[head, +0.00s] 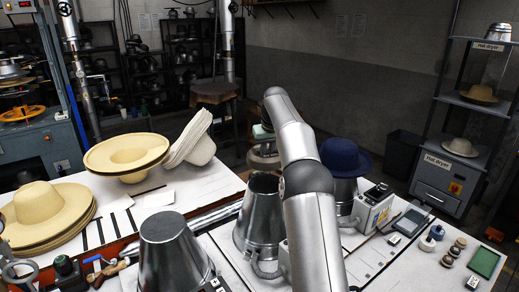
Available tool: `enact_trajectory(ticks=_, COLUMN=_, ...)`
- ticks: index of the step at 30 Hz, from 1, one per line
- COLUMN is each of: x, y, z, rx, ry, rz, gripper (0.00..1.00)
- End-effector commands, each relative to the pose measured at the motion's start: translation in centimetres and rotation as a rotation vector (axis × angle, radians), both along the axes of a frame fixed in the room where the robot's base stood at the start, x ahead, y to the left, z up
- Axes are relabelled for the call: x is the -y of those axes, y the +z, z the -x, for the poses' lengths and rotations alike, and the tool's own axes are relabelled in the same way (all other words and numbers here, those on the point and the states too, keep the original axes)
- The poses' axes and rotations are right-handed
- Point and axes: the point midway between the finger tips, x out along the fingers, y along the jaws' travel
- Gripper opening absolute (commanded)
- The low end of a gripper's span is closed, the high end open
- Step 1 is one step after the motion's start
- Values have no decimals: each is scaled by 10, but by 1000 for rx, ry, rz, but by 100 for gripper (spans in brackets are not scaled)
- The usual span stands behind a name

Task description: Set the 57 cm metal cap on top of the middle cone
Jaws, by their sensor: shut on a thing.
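Three metal cones stand in a row on the white bench. The middle cone (255,222) is upright, with a dark top; my arm covers its right side. The left cone (170,250) is in front of it and has a flat grey top. The right cone (344,192) is behind my arm and wears a dark blue felt hat (345,157). My arm rises from the bottom centre and bends away past the middle cone. My gripper and anything in it are hidden behind the arm. I cannot make out the 57 cm metal cap.
Straw hats (127,153) and a stack of pale hat bodies (193,140) lie on the left table (160,200). A small control box (372,210) stands beside the right cone. Stamps and a green pad (484,262) lie at the bench's right. A hat dryer rack (450,180) stands far right.

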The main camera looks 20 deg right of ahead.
Motion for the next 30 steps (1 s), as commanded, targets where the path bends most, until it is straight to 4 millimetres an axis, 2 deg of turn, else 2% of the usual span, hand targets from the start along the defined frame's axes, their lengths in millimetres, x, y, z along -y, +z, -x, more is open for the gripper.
enact_trajectory(ticks=17, x=0, y=-43, z=0, rx=5, ry=0, rz=2, gripper=0)
enact_trajectory(ticks=24, x=0, y=-68, z=0, rx=6, ry=-1, rz=2, gripper=0)
enact_trajectory(ticks=30, x=0, y=-78, z=0, rx=5, ry=0, rz=2, gripper=0)
